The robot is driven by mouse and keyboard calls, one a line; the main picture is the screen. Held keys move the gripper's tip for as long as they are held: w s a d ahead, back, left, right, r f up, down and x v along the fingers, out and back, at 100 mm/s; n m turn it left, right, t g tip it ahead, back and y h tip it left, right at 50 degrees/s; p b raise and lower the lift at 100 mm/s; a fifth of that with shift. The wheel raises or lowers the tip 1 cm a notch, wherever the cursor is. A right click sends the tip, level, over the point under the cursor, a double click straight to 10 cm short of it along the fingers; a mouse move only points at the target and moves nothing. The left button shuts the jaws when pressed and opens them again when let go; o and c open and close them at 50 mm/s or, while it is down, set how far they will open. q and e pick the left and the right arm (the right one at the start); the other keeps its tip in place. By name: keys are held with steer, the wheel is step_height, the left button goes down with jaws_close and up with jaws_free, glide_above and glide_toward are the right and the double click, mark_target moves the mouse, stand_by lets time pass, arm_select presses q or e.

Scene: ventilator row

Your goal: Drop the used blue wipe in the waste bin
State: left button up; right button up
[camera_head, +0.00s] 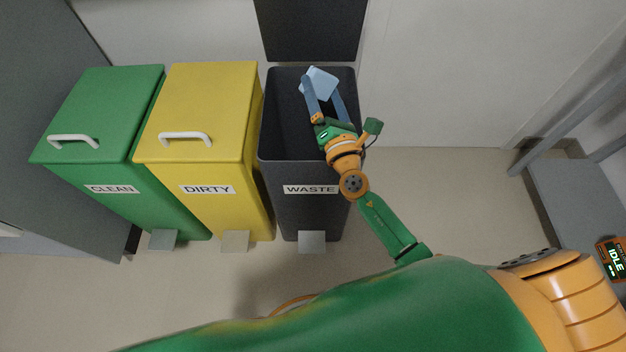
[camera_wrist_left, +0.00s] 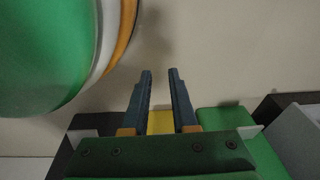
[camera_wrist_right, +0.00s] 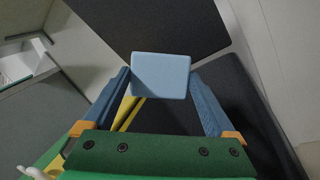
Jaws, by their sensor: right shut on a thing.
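The blue wipe (camera_head: 320,80) is a flat light-blue piece held between the fingertips of my right gripper (camera_head: 323,88). My right gripper is shut on it, above the open mouth of the dark grey waste bin (camera_head: 293,212). The wipe also shows in the right wrist view (camera_wrist_right: 160,76), between the two blue fingers. The bin's lid (camera_head: 312,28) stands raised at the back. My right forearm hides part of the bin's right side. My left gripper (camera_wrist_left: 160,72) shows only in the left wrist view, with an empty gap between its fingers.
A yellow DIRTY bin (camera_head: 205,100) and a green CLEAN bin (camera_head: 100,105) stand left of the waste bin, both lids closed. A wall rises behind the bins.

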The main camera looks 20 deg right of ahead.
arm_select(q)
steer(key=shift+w+d, duration=0.1)
steer(key=shift+d, duration=0.05)
arm_select(e)
steer(key=shift+f, duration=0.1)
steer(key=o, duration=0.8)
arm_select(q)
steer(key=shift+r, duration=0.1)
arm_select(e)
steer(key=shift+o, duration=0.2)
steer(key=shift+r+p, duration=0.5)
steer(key=shift+r, duration=0.05)
steer(key=r+p, duration=0.2)
steer(key=s+r+p, duration=0.1)
steer(key=r+p, duration=0.1)
steer(key=shift+s+a+r, duration=0.15)
steer(key=shift+a+r, duration=0.05)
steer(key=shift+r, duration=0.05)
arm_select(q)
steer(key=s+r+g+p, duration=0.1)
steer(key=s+r+p, duration=0.3)
steer(key=s+r, duration=0.2)
steer(key=shift+s+r, duration=0.2)
steer(key=shift+s, duration=0.15)
arm_select(e)
steer(key=s+a+r, duration=0.3)
steer(key=s+r, duration=0.4)
steer(key=s, duration=0.5)
steer(key=shift+a+r, duration=0.25)
steer(key=shift+a, duration=0.1)
